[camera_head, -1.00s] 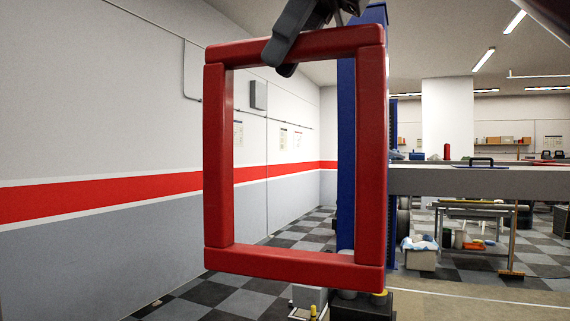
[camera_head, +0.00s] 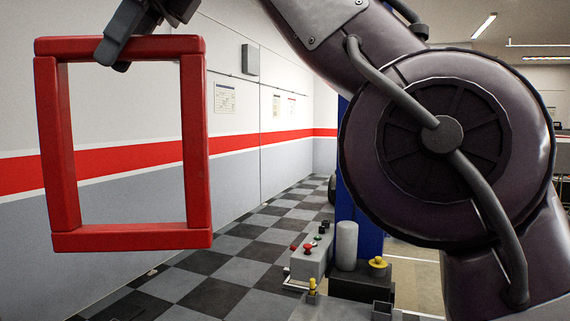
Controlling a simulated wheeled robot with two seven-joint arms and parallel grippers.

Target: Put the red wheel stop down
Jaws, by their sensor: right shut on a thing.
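The red wheel stop (camera_head: 196,150) is an upright rectangular frame of red bars, hanging in the air at the left of the head view. My right gripper (camera_head: 118,48) is shut on its top bar, left of that bar's middle. The fingers cover a small part of the bar. The lower bar hangs free, with the wall and the checkered floor visible behind it. My left gripper is not in view.
My own arm fills much of the right side and hides what lies behind. A blue post (camera_head: 352,180) stands behind it. A grey control box (camera_head: 311,258) with knobs stands at its foot. The checkered floor (camera_head: 236,268) along the striped wall is clear.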

